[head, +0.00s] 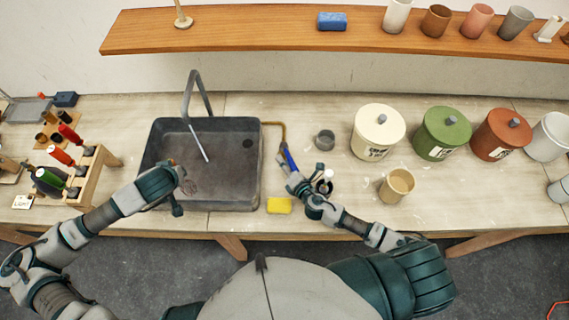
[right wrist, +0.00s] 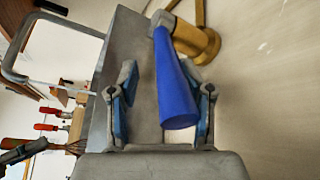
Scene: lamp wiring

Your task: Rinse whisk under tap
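The grey sink (head: 158,140) stands left of centre with an arched grey tap (head: 190,90) behind it. A thin pale streak (head: 199,143), which looks like water, runs down from the spout. My left gripper (head: 178,187) is over the sink's left front part, shut on the whisk (head: 190,186). The blue tap lever (head: 289,158) is right of the sink. My right gripper (right wrist: 163,100) is open around this lever (right wrist: 174,85), with a gap on the left side.
A yellow sponge (head: 279,205) lies right of the sink's front corner. Lidded canisters (head: 378,135) line the right; a tool rack (head: 88,175) stands left.

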